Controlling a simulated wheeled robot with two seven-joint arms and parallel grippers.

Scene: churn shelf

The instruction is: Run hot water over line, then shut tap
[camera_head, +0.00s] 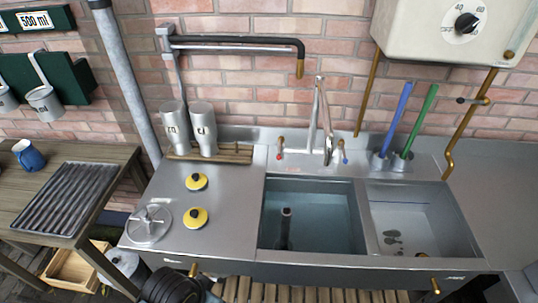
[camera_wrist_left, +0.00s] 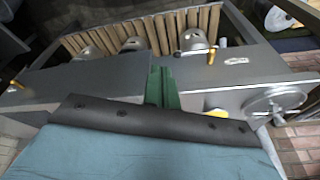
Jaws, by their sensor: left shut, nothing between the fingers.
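A chrome mixer tap (camera_head: 322,115) stands behind the sink, with a red-marked handle (camera_head: 280,147) on its left and a blue-marked handle (camera_head: 343,150) on its right. I see no water stream under its spout. A pipe with a black sleeve (camera_head: 240,41) and a brass end runs along the brick wall; I cannot tell if it is the line. My left gripper (camera_wrist_left: 163,88) shows in the left wrist view as narrow green fingers, shut and empty, over the counter front. It is not clearly visible in the head view. My right gripper is not in view.
The left basin (camera_head: 262,215) looks bluish inside, with a dark upright piece (camera_head: 285,225). The right basin (camera_head: 375,215) stands beside it. A heater (camera_head: 430,30) with a dial hangs at upper right.

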